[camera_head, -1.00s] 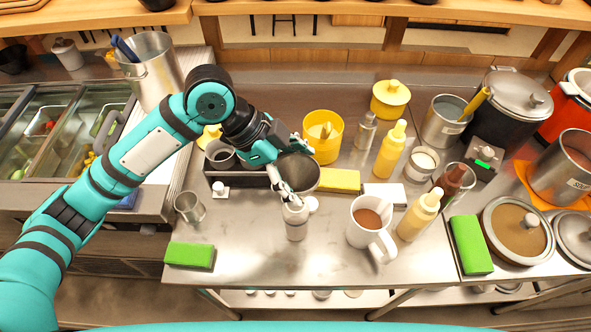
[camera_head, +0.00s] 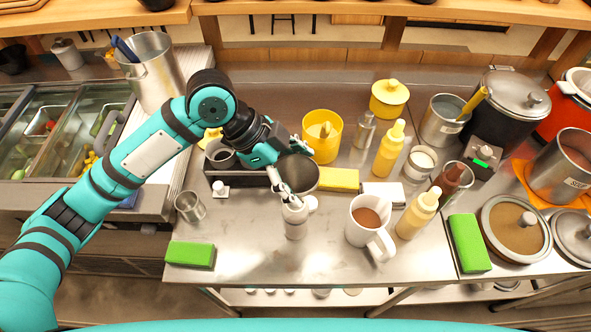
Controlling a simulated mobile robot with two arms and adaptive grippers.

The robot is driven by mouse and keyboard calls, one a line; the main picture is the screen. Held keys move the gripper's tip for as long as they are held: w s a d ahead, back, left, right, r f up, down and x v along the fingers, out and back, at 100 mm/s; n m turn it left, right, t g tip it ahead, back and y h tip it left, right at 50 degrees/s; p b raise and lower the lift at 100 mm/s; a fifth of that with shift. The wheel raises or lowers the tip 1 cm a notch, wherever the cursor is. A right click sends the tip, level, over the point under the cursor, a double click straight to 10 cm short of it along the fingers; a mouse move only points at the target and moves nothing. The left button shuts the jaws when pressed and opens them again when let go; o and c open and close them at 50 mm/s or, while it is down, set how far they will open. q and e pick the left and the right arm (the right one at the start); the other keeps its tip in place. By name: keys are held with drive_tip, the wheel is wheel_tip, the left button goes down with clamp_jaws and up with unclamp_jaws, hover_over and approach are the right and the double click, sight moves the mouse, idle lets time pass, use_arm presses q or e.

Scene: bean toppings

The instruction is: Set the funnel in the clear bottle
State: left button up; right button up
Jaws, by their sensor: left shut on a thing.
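The funnel (camera_head: 300,173) is a dark grey metal cone with its wide mouth facing up, near the middle of the counter. My left gripper (camera_head: 281,190) comes in from the left and is shut on the funnel, at the near left of its rim. The clear bottle (camera_head: 295,222) stands upright on the counter, just in front of and below the funnel and fingertips. The fingers and funnel hide part of the bottle's top. I cannot tell whether the spout is in the bottle's neck. My right gripper is out of view.
A white mug (camera_head: 366,240) with brown contents stands right of the bottle. A yellow sponge (camera_head: 339,180) and yellow tub (camera_head: 322,150) are behind it. A metal cup (camera_head: 190,207) and green sponge (camera_head: 190,254) are at left. The counter's front middle is clear.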

sight(299, 190)
use_arm(q)
drive_tip(key=shift+f, duration=1.1)
drive_tip(key=shift+f+b, duration=0.3)
drive_tip(key=shift+b, duration=0.05)
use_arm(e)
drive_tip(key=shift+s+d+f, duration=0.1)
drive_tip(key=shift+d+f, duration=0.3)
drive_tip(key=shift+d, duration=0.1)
use_arm(q)
drive_tip(key=shift+f, duration=0.15)
drive_tip(key=shift+f+b, duration=0.3)
drive_tip(key=shift+f, duration=0.45)
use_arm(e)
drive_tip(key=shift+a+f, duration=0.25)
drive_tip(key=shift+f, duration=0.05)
use_arm(q)
drive_tip(key=o, duration=0.7)
drive_tip(key=shift+r, duration=0.1)
